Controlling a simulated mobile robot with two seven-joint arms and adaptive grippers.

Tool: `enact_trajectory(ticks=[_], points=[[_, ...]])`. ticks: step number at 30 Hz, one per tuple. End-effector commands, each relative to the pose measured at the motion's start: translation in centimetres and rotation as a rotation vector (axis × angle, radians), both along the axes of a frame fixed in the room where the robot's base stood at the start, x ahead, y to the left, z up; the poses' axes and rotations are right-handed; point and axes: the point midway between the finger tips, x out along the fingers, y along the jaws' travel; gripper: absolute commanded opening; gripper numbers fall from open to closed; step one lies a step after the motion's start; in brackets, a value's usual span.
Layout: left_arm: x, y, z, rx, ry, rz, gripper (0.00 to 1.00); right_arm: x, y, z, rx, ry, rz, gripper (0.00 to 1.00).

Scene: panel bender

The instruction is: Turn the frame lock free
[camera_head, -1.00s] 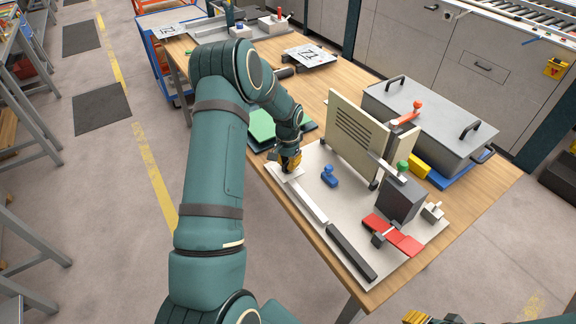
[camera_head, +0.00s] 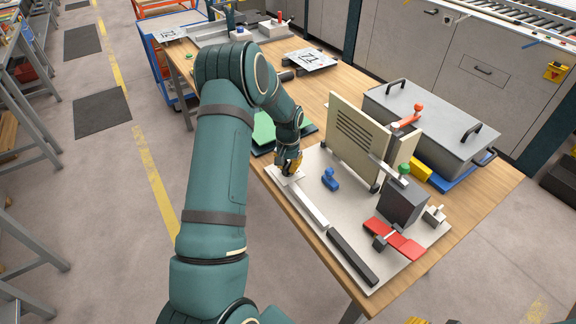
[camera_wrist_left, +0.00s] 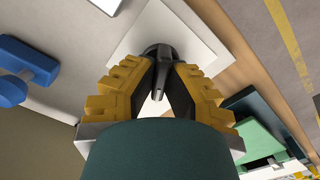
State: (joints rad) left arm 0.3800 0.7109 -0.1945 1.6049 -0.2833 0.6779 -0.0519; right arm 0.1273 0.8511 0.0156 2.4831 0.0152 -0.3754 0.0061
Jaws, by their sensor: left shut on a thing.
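The frame lock (camera_wrist_left: 160,52) is a dark knob with a short lever on a square white plate (camera_wrist_left: 205,42) in the left wrist view. My left gripper (camera_wrist_left: 166,68), with yellow stepped fingers, is shut on it. Of my right gripper, only small yellow bits (camera_head: 418,321) show at the bottom edge of the head view.
A cream slotted panel (camera_head: 347,128) stands upright on the board. A blue knob (camera_head: 330,180), white bar (camera_head: 305,208), dark bar (camera_head: 352,257), red clamp piece (camera_head: 405,245) and dark block (camera_head: 403,203) are nearby.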

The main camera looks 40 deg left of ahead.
Motion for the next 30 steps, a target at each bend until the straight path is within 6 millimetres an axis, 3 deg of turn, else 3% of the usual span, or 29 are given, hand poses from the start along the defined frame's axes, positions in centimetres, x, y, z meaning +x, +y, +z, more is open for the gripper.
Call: enact_trajectory(ticks=[1,3,16,30], points=[[-0.1,-0.1,-0.2,-0.002,0.005,0.000,0.23,0.0,0.0,0.0,0.000,0.000,0.000,0.47],[-0.1,-0.1,-0.2,-0.002,0.004,0.000,0.41,0.0,0.0,0.0,0.000,0.000,0.000,0.47],[0.0,0.0,0.9,0.000,-0.001,-0.001,0.41,0.0,0.0,0.0,0.000,0.000,0.000,0.47],[0.0,0.0,9.6,0.000,-0.001,0.000,0.41,0.0,0.0,0.0,0.000,0.000,0.000,0.47]])
